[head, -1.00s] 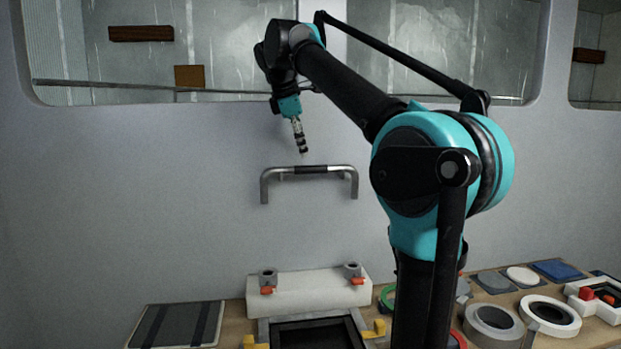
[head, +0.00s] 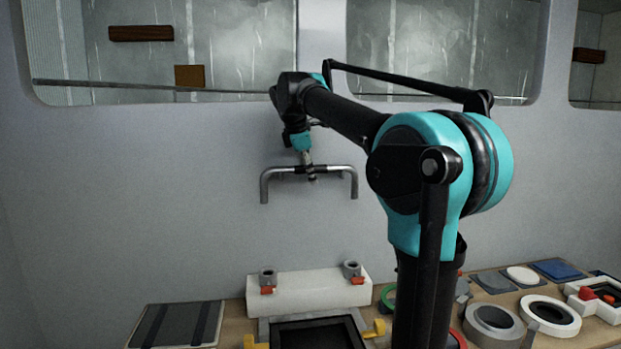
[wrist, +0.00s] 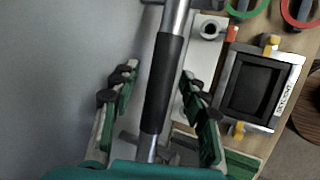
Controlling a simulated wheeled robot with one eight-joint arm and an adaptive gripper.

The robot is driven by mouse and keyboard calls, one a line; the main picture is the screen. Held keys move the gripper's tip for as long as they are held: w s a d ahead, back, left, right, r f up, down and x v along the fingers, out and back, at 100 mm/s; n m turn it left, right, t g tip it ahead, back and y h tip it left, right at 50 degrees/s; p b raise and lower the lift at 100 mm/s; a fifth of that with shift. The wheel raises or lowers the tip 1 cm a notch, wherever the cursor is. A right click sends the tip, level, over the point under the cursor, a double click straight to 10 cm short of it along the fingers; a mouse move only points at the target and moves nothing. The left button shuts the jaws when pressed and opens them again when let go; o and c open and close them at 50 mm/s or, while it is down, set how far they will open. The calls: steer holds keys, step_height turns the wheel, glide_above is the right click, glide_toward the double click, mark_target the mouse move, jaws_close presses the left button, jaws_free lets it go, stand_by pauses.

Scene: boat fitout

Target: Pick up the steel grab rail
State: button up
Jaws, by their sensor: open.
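The steel grab rail (head: 277,172) is a grey bar with bent ends and a black middle sleeve, set against the grey wall above the bench. In the wrist view its black sleeve (wrist: 163,85) runs between my two open fingers, with bare steel above and below it. My gripper (head: 311,176) is at the middle of the rail in the head view and hides part of the sleeve. In the wrist view my gripper (wrist: 158,88) has its green and black fingers apart, one on each side of the rail. A gap shows between the sleeve and each finger.
Below the rail, a white block (head: 318,288) with two grey rings stands at the back of the bench. A dark framed skylight (head: 322,333) lies in front of it. A dark panel (head: 175,325) lies left, and tape rolls (head: 493,322) lie right. The wall beside the rail is clear.

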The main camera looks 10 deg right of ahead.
steer(key=shift+c, duration=0.6)
jaws_close()
steer(key=shift+r, duration=0.15)
